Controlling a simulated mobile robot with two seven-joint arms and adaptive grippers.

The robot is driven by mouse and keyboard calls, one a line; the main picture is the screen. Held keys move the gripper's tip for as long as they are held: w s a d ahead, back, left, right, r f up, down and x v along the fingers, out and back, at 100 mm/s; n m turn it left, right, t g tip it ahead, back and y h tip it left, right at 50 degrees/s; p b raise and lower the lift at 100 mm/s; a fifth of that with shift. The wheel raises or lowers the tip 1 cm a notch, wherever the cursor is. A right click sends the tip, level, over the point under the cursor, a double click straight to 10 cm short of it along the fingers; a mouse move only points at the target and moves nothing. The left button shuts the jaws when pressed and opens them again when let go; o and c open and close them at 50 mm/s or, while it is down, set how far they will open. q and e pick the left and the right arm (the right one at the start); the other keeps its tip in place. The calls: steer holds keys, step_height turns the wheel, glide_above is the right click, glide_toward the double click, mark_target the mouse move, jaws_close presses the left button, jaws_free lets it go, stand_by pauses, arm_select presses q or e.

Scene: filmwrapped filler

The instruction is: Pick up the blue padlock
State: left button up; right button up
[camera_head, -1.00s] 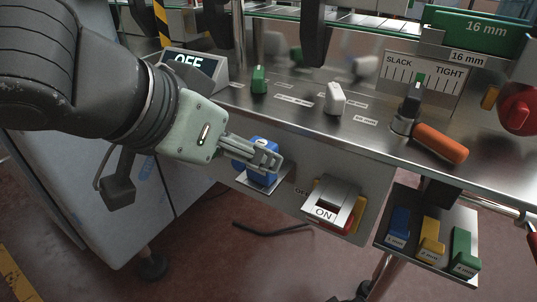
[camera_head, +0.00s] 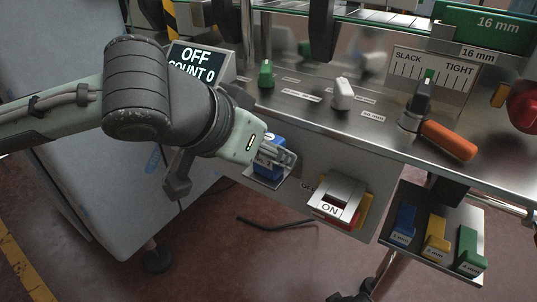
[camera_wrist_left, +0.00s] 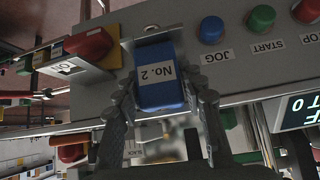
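The blue padlock (camera_head: 267,168), with a white label reading "No. 2", is at a small plate on the front panel of the machine, left of the ON switch. In the left wrist view the padlock (camera_wrist_left: 159,88) fills the space between the two fingers. My left gripper (camera_head: 284,156) reaches in from the left; in the wrist view its fingers (camera_wrist_left: 163,92) stand open on both sides of the padlock, with a narrow gap at the right finger. The gripper hides part of the padlock in the head view. My right gripper is not in view.
A red-and-metal ON switch (camera_head: 340,197) sits right of the padlock. A rack (camera_head: 432,255) holds blue, yellow and green blocks at lower right. Above are an orange-handled lever (camera_head: 446,140), a green knob (camera_head: 266,74), a white knob (camera_head: 343,93) and the OFF display (camera_head: 196,61).

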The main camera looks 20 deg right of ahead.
arm_select(q)
jaws_close()
steer(key=shift+r, duration=0.1)
